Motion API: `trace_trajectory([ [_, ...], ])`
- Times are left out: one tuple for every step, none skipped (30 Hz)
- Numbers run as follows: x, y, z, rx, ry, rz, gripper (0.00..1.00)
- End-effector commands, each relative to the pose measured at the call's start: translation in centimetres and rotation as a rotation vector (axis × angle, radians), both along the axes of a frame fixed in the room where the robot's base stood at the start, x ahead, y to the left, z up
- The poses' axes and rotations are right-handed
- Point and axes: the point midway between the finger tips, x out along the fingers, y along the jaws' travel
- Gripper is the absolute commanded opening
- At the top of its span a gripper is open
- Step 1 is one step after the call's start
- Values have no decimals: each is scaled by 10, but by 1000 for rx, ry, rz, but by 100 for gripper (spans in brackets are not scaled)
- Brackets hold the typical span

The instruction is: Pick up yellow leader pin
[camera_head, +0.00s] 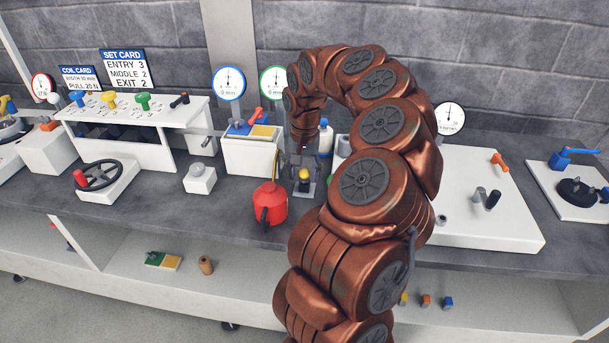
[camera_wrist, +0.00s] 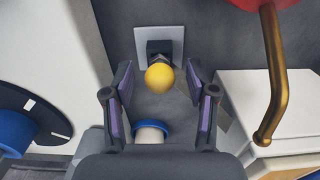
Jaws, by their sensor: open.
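The yellow leader pin (camera_head: 304,174) shows as a small yellow knob on a dark block. In the wrist view its round yellow head (camera_wrist: 159,78) stands out from the black block, which sits on a light grey plate (camera_wrist: 174,36). My gripper (camera_head: 303,160) points down above the pin in the head view. In the wrist view its two purple-padded fingers (camera_wrist: 160,92) are open, one on each side of the view, with the yellow head between and slightly beyond their tips. Nothing is held. The pin's lower part is hidden by its head.
A red can (camera_head: 271,203) stands left of the pin, and its brass spout (camera_wrist: 270,85) shows at right in the wrist view. A white box with a dial (camera_head: 252,158) is at left.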

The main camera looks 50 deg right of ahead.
Motion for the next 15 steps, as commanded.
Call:
trace_trajectory([
  [0, 0, 0, 0, 0, 0, 57],
  [0, 0, 0, 0, 0, 0, 57],
  [0, 0, 0, -1, -1, 0, 54],
  [0, 0, 0, -1, -1, 0, 51],
  [0, 0, 0, -1, -1, 0, 48],
  [0, 0, 0, -1, -1, 0, 44],
  [0, 0, 0, -1, -1, 0, 41],
  [0, 0, 0, -1, -1, 0, 38],
  [0, 0, 0, -1, -1, 0, 33],
  [0, 0, 0, -1, -1, 0, 30],
  [0, 0, 0, -1, -1, 0, 27],
  [0, 0, 1, -1, -1, 0, 23],
  [0, 0, 1, -1, -1, 0, 20],
  [0, 0, 1, -1, -1, 0, 17],
  [0, 0, 1, -1, -1, 0, 12],
])
